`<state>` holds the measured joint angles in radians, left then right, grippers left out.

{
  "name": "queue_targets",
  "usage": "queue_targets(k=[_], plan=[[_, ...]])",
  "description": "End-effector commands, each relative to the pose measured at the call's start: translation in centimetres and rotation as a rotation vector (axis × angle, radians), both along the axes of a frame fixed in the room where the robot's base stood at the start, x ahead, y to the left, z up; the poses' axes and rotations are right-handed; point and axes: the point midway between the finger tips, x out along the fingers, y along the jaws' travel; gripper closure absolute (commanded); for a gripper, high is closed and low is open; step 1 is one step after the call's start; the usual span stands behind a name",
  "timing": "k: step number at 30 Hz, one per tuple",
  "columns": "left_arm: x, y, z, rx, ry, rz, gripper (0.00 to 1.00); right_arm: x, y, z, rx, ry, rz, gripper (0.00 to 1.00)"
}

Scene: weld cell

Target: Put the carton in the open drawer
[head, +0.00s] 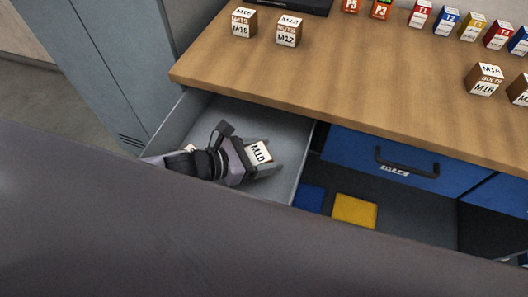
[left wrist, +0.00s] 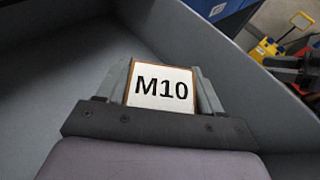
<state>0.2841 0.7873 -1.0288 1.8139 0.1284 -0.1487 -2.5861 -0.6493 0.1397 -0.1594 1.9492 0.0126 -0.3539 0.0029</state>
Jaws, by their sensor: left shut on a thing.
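The carton (head: 258,153) is a small box with a white face marked M10. My left gripper (head: 262,158) is shut on it, inside the open drawer (head: 222,112). The left wrist view shows the carton (left wrist: 161,87) between the two fingers, with the grey drawer floor and walls around it. I cannot tell whether the carton touches the drawer floor. Part of another carton (head: 190,148) shows in the drawer behind my left wrist. My right gripper is not in view.
The wooden worktop (head: 350,90) is above the drawer and carries several labelled boxes. A closed blue drawer (head: 350,150) with a black handle is to the right. Below it, a yellow box (head: 354,210) lies on a shelf. A grey cabinet stands at the left.

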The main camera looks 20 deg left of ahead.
Motion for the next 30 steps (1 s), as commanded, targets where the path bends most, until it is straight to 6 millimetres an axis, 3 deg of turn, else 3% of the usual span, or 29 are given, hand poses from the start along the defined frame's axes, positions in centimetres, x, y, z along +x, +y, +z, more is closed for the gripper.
queue_targets(k=[5,6,8,17,23,30], plan=[[0.1,-0.1,-0.1,-0.004,-0.003,-0.001,0.84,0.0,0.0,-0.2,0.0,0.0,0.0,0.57],[0.0,0.0,-0.3,-0.001,0.001,0.0,0.27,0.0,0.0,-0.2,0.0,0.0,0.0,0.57],[0.0,0.0,-0.3,-0.001,0.001,0.0,0.08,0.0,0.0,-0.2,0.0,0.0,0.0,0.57],[0.0,0.0,-0.2,-0.001,0.001,0.0,0.08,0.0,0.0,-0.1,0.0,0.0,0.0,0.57],[-0.1,0.1,1.4,0.0,0.002,0.002,0.08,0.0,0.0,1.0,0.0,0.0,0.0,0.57],[-2.9,3.2,2.4,0.003,0.004,0.001,0.08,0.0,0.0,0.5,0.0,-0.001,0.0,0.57]])
